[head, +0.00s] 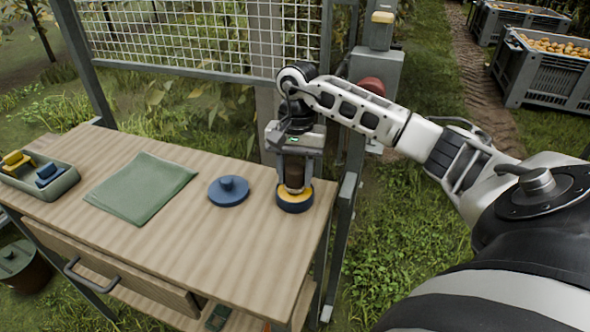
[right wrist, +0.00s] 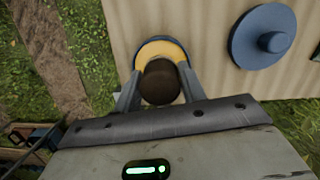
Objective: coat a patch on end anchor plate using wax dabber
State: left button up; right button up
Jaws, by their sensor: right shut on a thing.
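The wax dabber (head: 295,177) shows as a dark brown rounded handle, upright in a round dark blue tin (head: 294,207) with yellow wax around it. The tin stands at the right end of the wooden bench. My right gripper (head: 295,184) points down and is shut on the handle, with one finger on each side. The right wrist view shows the dabber's brown top (right wrist: 160,84) between the fingers, over the yellow wax. The dabber's lower end is hidden. I cannot tell for certain which part is the end anchor plate. My left gripper is out of view.
A blue knobbed lid (head: 229,190) lies left of the tin on the bench (head: 180,235). A green cloth (head: 142,188) and a tray (head: 62,187) of small blocks lie further left. Behind stand a mesh fence (head: 200,35) and a grey post box (head: 382,70). Crates of pears stand far right.

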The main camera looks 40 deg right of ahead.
aim_at(294, 170)
jog(key=shift+f, duration=0.2)
dwell(0.7)
jog(key=shift+s+f+b, duration=0.1)
jog(key=shift+f+b, duration=0.35)
jog(key=shift+b, duration=0.2)
dwell(1.4)
notch_tip(294, 170, up, 2)
jog(key=shift+p, duration=0.65)
jog(key=shift+r+p, duration=1.55)
jog(key=shift+r, duration=1.05)
